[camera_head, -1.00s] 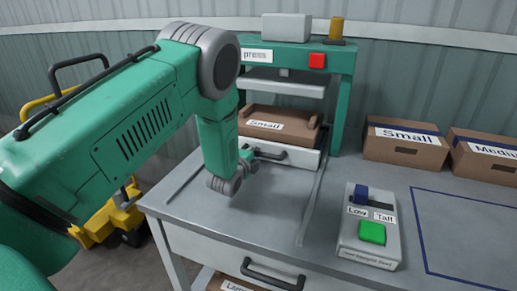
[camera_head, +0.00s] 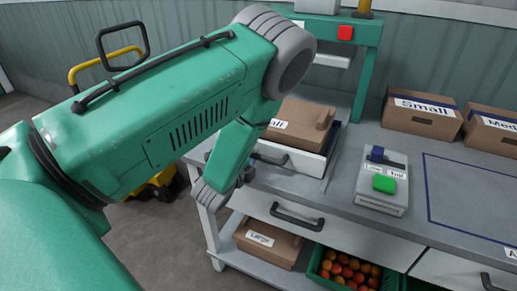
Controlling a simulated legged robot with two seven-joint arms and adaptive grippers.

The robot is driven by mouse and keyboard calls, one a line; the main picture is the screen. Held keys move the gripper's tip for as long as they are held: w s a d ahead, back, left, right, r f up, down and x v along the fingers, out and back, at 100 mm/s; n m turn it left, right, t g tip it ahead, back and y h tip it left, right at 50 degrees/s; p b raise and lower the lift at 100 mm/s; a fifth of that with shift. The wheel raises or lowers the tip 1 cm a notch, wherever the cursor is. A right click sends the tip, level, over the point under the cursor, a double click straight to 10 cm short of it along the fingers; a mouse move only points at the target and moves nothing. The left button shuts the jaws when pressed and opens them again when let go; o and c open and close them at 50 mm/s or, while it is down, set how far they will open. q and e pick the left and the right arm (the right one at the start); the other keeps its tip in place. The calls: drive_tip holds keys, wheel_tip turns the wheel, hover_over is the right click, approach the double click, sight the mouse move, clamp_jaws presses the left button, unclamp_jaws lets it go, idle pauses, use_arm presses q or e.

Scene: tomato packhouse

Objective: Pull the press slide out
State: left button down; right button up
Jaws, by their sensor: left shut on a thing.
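The press slide (camera_head: 314,160) is a pale tray with a dark bar handle (camera_head: 270,159) on its front. A brown box marked Small (camera_head: 298,124) lies on it. The slide stands out in front of the green press frame (camera_head: 367,72), over the grey bench. My left gripper (camera_head: 248,171) is at the left end of the handle and shut on it; its fingers are small and partly hidden by my wrist. My arm covers the left part of the press. My right gripper is not in view.
A control box (camera_head: 384,196) with a green button and blue switch stands right of the slide. Boxes marked Small (camera_head: 420,122) and Medium (camera_head: 497,139) stand behind it. Below are a drawer (camera_head: 265,208), a box marked Large (camera_head: 268,246) and a green crate (camera_head: 316,269) of tomatoes.

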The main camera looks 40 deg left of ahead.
use_arm(q)
drive_tip(key=shift+f+v, duration=0.2)
drive_tip(key=shift+v, duration=0.85)
drive_tip(key=shift+a, duration=0.1)
drive_tip(key=c, duration=1.5)
unclamp_jaws()
drive_tip(key=shift+f, duration=0.1)
drive_tip(key=shift+a, duration=0.1)
drive_tip(key=v, duration=1.1)
drive_tip(key=shift+s, duration=0.45)
